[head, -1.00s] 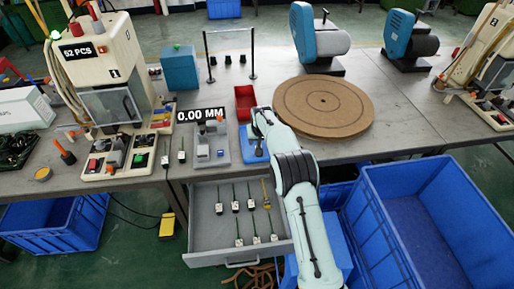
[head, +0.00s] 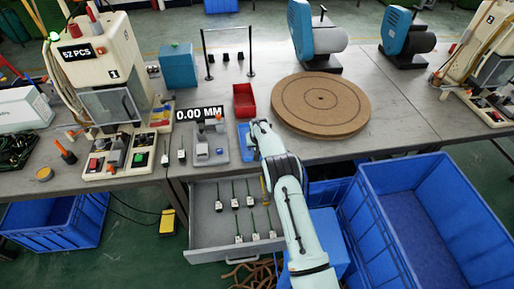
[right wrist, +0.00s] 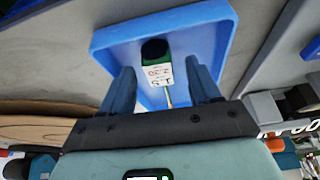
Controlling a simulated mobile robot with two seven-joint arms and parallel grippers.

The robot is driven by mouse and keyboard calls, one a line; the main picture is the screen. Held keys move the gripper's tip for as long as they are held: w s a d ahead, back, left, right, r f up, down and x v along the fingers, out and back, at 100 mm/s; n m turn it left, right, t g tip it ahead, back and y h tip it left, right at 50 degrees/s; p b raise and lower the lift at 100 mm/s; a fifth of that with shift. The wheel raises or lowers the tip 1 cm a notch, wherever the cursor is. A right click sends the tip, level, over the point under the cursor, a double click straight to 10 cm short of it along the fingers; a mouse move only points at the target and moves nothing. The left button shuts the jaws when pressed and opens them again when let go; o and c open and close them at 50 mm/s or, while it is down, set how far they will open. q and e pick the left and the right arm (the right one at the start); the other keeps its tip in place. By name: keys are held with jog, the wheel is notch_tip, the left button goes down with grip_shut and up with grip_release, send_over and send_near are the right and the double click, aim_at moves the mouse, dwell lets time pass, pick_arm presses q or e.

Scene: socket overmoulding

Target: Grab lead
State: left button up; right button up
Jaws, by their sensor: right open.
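A lead with a dark round end, a green body and a white printed tag (right wrist: 158,72) lies in a shallow blue tray (right wrist: 222,32) in the right wrist view. My right gripper (right wrist: 160,80) is open, with one finger on each side of the lead. I cannot tell whether the fingers touch it. In the head view the blue tray (head: 243,130) is partly covered by my right arm, and the lead in it is hidden. More leads (head: 235,203) lie in the open grey drawer (head: 205,238). My left gripper is not in view.
A grey gauge (head: 208,148) under a 0.00 MM display stands left of the tray. A red bin (head: 244,100) is behind the tray, and a round brown board (head: 321,104) is to its right. Large blue crates (head: 420,215) stand on the floor at right.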

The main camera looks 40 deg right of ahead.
jog(key=c, duration=1.1)
jog(key=shift+c, duration=0.2)
jog(key=shift+r, duration=0.1)
